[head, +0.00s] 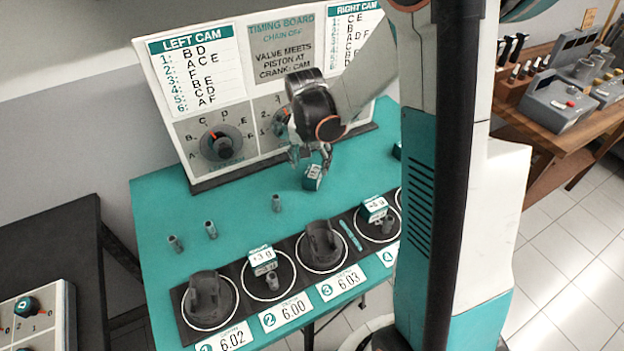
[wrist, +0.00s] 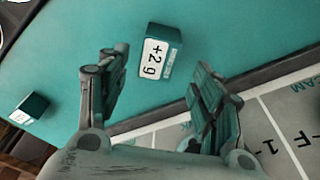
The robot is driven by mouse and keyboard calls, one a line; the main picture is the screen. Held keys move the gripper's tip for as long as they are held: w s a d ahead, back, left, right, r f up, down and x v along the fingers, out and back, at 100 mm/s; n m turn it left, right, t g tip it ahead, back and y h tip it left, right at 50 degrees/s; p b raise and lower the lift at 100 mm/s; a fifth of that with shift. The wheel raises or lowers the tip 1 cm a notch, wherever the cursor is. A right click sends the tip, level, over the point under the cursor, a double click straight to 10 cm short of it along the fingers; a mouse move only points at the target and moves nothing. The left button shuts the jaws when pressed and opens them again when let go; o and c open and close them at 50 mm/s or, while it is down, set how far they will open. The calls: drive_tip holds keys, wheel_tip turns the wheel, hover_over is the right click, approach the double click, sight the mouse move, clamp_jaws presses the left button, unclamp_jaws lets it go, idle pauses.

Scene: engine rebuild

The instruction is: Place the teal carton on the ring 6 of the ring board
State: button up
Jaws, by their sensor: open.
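A small dark teal carton with a white "+2 g" label (head: 313,178) sits on the teal table in front of the timing board. In the wrist view the same carton (wrist: 160,52) lies ahead of and between the fingertips. My gripper (head: 311,154) is open above and just behind it, with nothing held; its fingers also show in the wrist view (wrist: 160,70). The ring board (head: 243,267) runs along the table's front edge, with rings 1 to 4 visible. Ring 6 is hidden behind my arm or outside the view.
Another teal carton (wrist: 29,108) stands to the left in the wrist view. Rings 1 and 3 hold dark pistons; rings 2 and 4 hold parts with cartons labelled "+3 g" (head: 262,257) and apparently "+8 g" (head: 375,206). Several grey pins (head: 211,229) stand on the table. The timing board (head: 221,105) rises behind.

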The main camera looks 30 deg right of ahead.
sight(312, 171)
drive_tip(key=f, duration=0.2)
drive_tip(key=f+b, duration=0.2)
drive_tip(key=f, duration=0.1)
drive_tip(key=shift+w+d+f, duration=0.1)
drive_tip(key=shift+d+f, duration=0.2)
drive_tip(key=shift+r, duration=0.1)
drive_tip(key=c, duration=1.2)
drive_tip(key=shift+c, duration=0.2)
wheel_tip(312, 171, up, 20)
drive_tip(key=p, duration=0.6)
